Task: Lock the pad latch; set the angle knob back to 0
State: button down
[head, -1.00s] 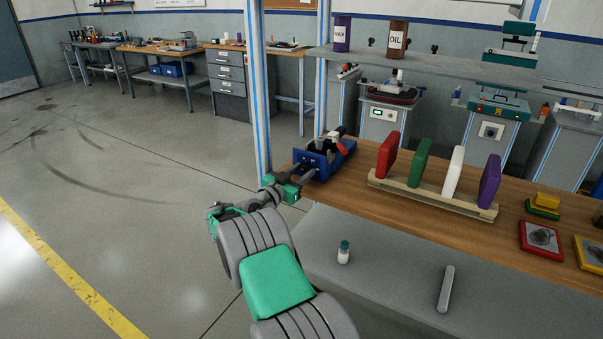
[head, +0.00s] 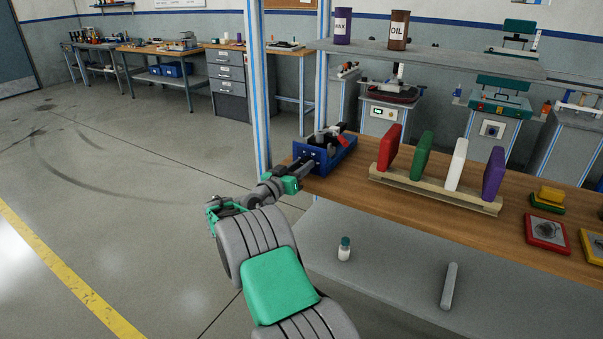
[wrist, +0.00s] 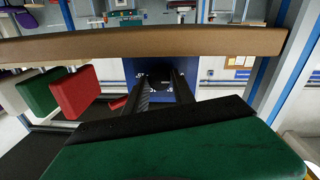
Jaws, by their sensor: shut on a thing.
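A blue fixture (head: 343,161) stands at the left end of the wooden bench, with a dark part and a red piece (head: 345,141) on top. I cannot make out clearly which part is the pad latch. My gripper (head: 308,163) reaches the near face of the fixture from the left front. In the wrist view, my gripper (wrist: 162,88) has one dark finger on each side of a round black knob (wrist: 161,77) on the blue face and is shut on it. The knob's angle marks are too small to read.
A wooden rack (head: 435,191) with red, green, white and purple pads stands right of the fixture. Framed samples (head: 546,231) lie farther right. A small bottle (head: 345,249) and a grey bar (head: 450,286) rest on the lower shelf.

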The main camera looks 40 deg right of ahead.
jog(key=c, duration=1.1)
grip_release()
jog(key=shift+o, duration=0.2)
jog(key=shift+a, duration=0.15)
jog(key=v, duration=0.7)
jog(key=shift+a+b, duration=0.3)
jog(key=shift+b, duration=0.05)
jog(key=shift+s, duration=0.15)
